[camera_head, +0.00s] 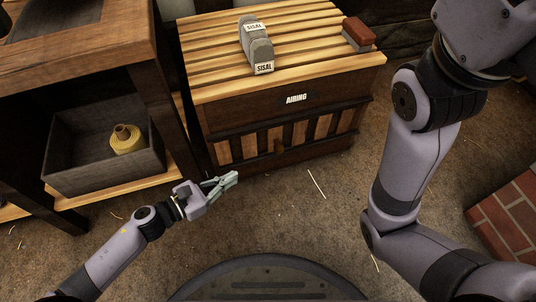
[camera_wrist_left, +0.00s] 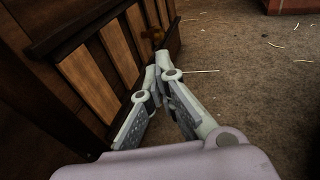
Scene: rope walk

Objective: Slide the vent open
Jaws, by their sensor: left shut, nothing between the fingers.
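The vent (camera_head: 290,137) is a row of light and dark upright slats low on the front of the dark wooden airing chest. A small wooden knob (camera_head: 278,146) sits on the slats near the middle. The slats also show at the left of the left wrist view (camera_wrist_left: 121,52), with the knob (camera_wrist_left: 153,35) beyond my fingertips. My left gripper (camera_head: 231,178) is shut and empty, in front of the chest's lower left front and apart from the knob. In the wrist view its fingers (camera_wrist_left: 163,62) meet at the tips. My right arm shows at the right, but its gripper is out of view.
The chest (camera_head: 227,115) carries a label reading AIRING. On its slatted top lie a grey SISAL-labelled object (camera_head: 256,45) and a red-brown block (camera_head: 358,34). Brickwork (camera_head: 510,218) is at right. The floor between is mostly clear.

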